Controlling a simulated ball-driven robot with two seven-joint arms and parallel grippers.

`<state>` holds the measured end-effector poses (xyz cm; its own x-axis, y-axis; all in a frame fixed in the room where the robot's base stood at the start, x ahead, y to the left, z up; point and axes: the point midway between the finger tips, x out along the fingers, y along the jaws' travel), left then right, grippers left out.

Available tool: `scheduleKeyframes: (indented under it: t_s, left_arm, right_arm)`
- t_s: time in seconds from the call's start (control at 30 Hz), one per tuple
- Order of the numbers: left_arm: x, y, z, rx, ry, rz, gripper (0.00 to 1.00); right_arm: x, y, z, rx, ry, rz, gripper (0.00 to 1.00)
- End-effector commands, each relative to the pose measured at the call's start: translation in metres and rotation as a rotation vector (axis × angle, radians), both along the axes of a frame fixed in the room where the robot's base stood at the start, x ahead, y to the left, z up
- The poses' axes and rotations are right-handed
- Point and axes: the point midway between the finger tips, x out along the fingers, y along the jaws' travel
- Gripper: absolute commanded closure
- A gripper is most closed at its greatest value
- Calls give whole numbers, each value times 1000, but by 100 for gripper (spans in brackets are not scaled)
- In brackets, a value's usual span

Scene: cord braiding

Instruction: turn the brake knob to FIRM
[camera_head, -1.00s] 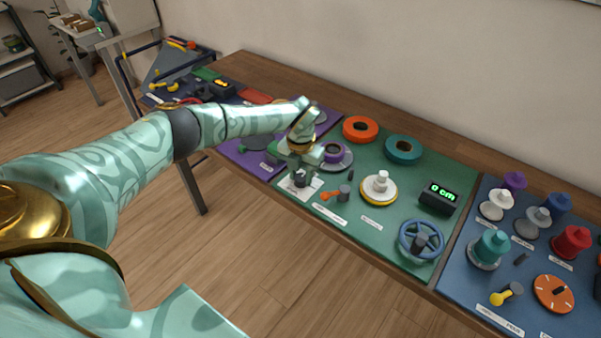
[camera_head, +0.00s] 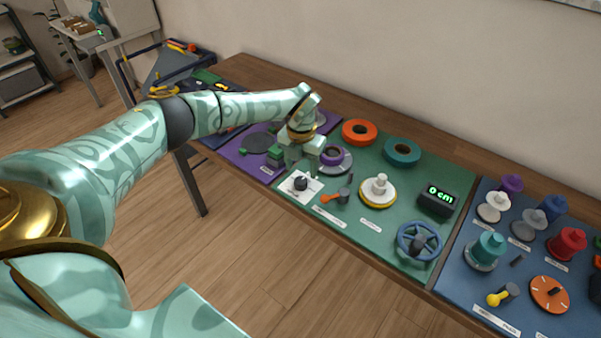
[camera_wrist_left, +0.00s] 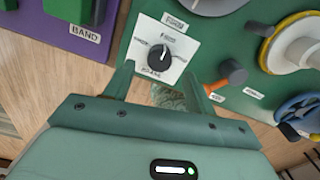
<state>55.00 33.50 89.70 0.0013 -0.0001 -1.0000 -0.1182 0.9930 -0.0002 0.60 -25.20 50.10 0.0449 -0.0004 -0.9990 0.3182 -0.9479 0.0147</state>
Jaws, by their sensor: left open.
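The brake knob (camera_head: 301,184) is a round black knob on a white square plate (camera_head: 289,191) at the front left of the green mat. In the left wrist view the knob (camera_wrist_left: 159,57) has a light pointer mark towards the plate's upper edge, with small lettering around it that is hard to read. My left gripper (camera_head: 299,168) is open and empty, raised above and behind the knob in the head view. In the wrist view its fingers (camera_wrist_left: 159,74) straddle the near side of the plate, apart from the knob. My right gripper is out of view.

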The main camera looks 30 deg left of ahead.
Motion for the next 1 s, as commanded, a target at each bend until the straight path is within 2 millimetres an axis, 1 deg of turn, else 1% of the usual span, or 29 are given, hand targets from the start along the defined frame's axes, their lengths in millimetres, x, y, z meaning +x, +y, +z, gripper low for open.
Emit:
scheduleKeyframes:
  t_s: [0.03,0.2,0.3,0.4,0.5,0.6,1.0]
  left_arm:
    - [0,1,21,1,-5,0,44]
    - [1,1,67,1,-5,0,44]
    - [1,0,88,0,-4,-1,44]
    - [1,1,104,0,-3,0,44]
    - [0,0,113,0,-1,0,44]
    - [0,0,117,0,0,0,44]
    - [0,0,117,0,0,0,44]
  right_arm:
    - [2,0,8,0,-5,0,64]
    - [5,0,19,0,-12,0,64]
    - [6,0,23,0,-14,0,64]
    - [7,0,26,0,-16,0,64]
    - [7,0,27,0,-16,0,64]
    - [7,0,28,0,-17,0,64]
    - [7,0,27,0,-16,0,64]
